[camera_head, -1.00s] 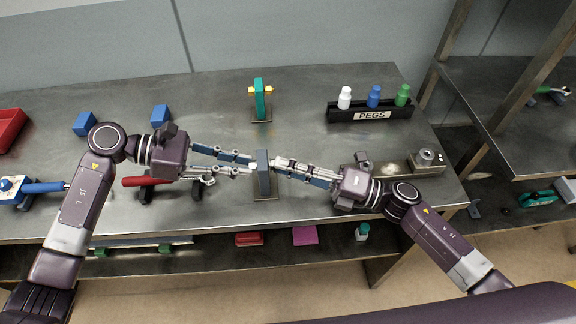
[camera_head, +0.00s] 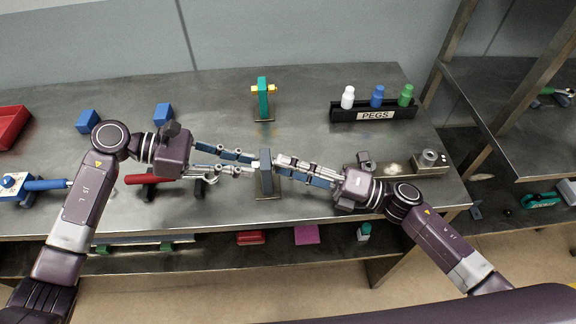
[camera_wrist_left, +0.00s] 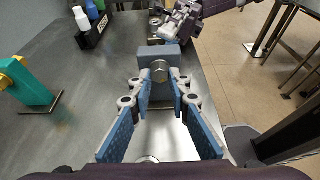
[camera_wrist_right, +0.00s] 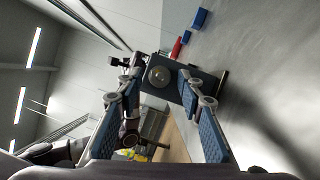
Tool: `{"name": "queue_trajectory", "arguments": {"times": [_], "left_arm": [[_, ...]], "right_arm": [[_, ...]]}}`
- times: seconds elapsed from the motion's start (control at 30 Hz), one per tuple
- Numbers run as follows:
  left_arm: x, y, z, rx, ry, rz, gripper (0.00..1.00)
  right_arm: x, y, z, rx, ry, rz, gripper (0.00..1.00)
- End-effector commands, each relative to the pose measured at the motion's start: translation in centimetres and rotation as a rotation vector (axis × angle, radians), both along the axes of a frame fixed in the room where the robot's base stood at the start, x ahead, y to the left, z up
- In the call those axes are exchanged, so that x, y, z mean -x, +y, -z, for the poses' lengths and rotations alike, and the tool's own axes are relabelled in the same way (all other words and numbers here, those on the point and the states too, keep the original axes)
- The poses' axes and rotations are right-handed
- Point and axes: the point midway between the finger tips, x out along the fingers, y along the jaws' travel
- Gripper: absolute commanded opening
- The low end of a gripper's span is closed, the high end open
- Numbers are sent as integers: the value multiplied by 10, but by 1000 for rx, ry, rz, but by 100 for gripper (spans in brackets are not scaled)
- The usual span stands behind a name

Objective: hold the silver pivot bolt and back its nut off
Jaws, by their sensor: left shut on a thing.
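A grey-blue upright block (camera_head: 265,172) stands on a small base plate near the table's front edge, between my two grippers. In the left wrist view a silver hex bolt head (camera_wrist_left: 160,70) shows on the block's near face. My left gripper (camera_wrist_left: 161,88) is shut on the bolt head from the left side. In the right wrist view a round silver nut (camera_wrist_right: 159,76) shows on the block's other face (camera_wrist_right: 183,93). My right gripper (camera_wrist_right: 160,78) is open, with a fingertip on either side of the nut and apparent gaps. Whether the fingertips touch the nut cannot be told.
A teal upright (camera_head: 263,97) with yellow ends stands behind the block. A black "PEGS" rack (camera_head: 375,111) with white, blue and green pegs is at the back right. A red-handled tool (camera_head: 145,179) lies below my left gripper. A small grey device (camera_head: 430,161) sits at the right.

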Motion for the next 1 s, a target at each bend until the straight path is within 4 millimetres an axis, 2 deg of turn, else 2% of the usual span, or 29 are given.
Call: {"name": "queue_trajectory", "arguments": {"times": [0.17,0.4,0.6,0.77,1.0], "left_arm": [[-1,0,-1,0,-2,-1,0],[-1,1,-1,-1,-3,-3,0],[-1,1,-1,-2,-3,-3,0],[-1,1,-1,-3,-3,-3,0],[-1,2,-1,-3,-3,-3,0]], "right_arm": [[7,-20,4,4,2,2,35],[26,-67,10,3,5,1,35],[38,-97,14,3,4,0,35],[42,-108,14,1,1,-1,35],[43,-109,14,0,1,-2,35]]}}
